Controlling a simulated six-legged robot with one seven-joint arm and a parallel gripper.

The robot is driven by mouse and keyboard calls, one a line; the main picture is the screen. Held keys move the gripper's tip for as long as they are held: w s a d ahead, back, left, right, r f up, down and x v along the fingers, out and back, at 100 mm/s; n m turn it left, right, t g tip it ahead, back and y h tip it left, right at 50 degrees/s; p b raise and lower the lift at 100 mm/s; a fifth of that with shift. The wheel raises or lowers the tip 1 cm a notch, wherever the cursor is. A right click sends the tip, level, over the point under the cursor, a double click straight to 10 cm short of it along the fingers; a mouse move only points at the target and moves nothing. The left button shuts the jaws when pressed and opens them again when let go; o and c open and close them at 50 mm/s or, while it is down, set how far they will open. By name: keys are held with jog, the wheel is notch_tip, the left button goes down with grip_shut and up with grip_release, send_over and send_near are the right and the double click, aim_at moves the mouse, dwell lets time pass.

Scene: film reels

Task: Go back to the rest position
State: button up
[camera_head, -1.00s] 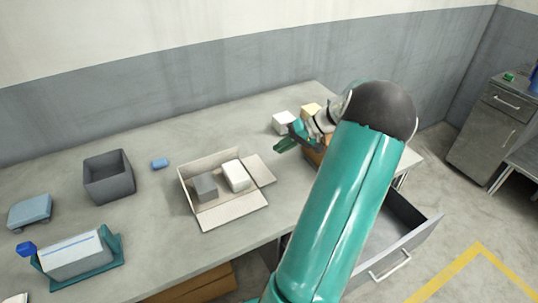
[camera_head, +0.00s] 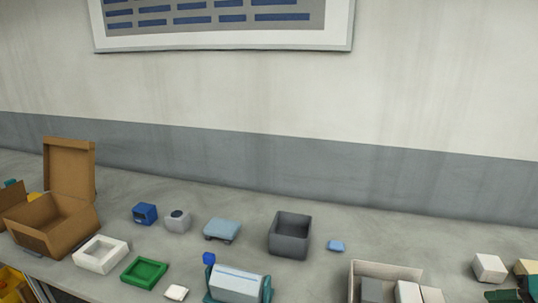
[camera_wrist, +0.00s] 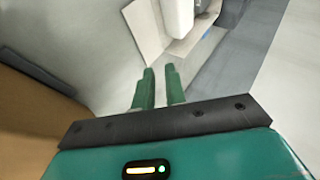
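My gripper (camera_wrist: 160,72) shows in the wrist view with two green fingers a small gap apart and nothing between them. They point over the grey table (camera_wrist: 105,75), toward an open cardboard tray (camera_wrist: 150,30) with a white block (camera_wrist: 178,15) in it. In the head view, only a little of my teal arm end shows at the lower right edge, and the fingers cannot be made out clearly there.
In the head view, an open brown box (camera_head: 55,222) stands at the left. A white tray (camera_head: 100,254), a green tray (camera_head: 144,271), a dark grey bin (camera_head: 289,236) and a light blue block (camera_head: 336,246) are on the table. A brown surface (camera_wrist: 30,125) is close at left in the wrist view.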

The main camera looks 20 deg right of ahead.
jog(key=w+a+r+n+g+h, duration=0.1)
jog(key=w+a+r+g, duration=0.2)
jog(key=a, duration=0.5)
jog(key=w+a+r+n+g, duration=0.1)
jog(key=w+a+r, duration=0.1)
jog(key=w+a, duration=0.55)
jog(key=w+a+r+n+g+h, duration=0.1)
jog(key=w+a+r+n+g, duration=0.15)
jog(key=a, duration=0.75)
jog(key=s+a+r+n+t+h, duration=0.1)
jog(key=s+a, duration=0.3)
jog(key=a, duration=0.8)
jog(key=s+a+r+n+t+h, duration=0.2)
jog(key=s+a, duration=0.3)
jog(key=a, duration=0.8)
jog(key=shift+r, duration=0.9)
jog(key=shift+s+n, duration=0.15)
jog(key=shift+n, duration=0.1)
